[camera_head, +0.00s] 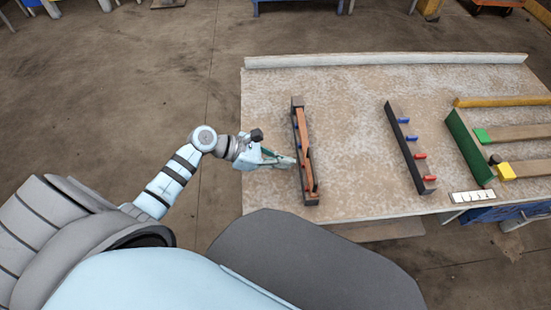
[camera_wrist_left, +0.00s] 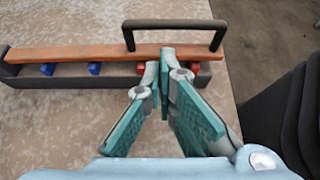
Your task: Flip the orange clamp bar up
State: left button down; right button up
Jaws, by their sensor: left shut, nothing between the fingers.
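The orange-brown clamp bar (camera_head: 304,135) lies lengthwise along a dark base rail (camera_head: 315,200) near the left side of the table. In the left wrist view the bar (camera_wrist_left: 90,53) runs across the top, with a dark handle (camera_wrist_left: 172,23) standing out from its far side. The rail (camera_wrist_left: 40,78) shows below it with blue and red pegs, partly covered. My left gripper (camera_head: 294,161) is at the rail's left side, near its middle. Its fingertips (camera_wrist_left: 167,52) are together and empty, overlapping the bar's near edge in view; I cannot tell whether they touch. My right gripper is out of view.
A second dark rail (camera_head: 407,150) with blue and red pegs stands to the right. Beyond it are a green block (camera_head: 469,147) and wooden bars with green and yellow parts. The table (camera_head: 350,110) is clear between the rails. A pale ledge (camera_head: 385,60) runs along the back.

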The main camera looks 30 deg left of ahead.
aim_at(309, 168)
pick_arm(q)
jog(key=b+x, duration=0.1)
jog(key=x, duration=0.3)
jog(key=shift+w+d+f, duration=0.1)
jog(key=shift+d+f, duration=0.05)
jog(key=shift+d, duration=0.05)
jog(key=shift+w+d+f, duration=0.15)
jog(key=shift+d, duration=0.05)
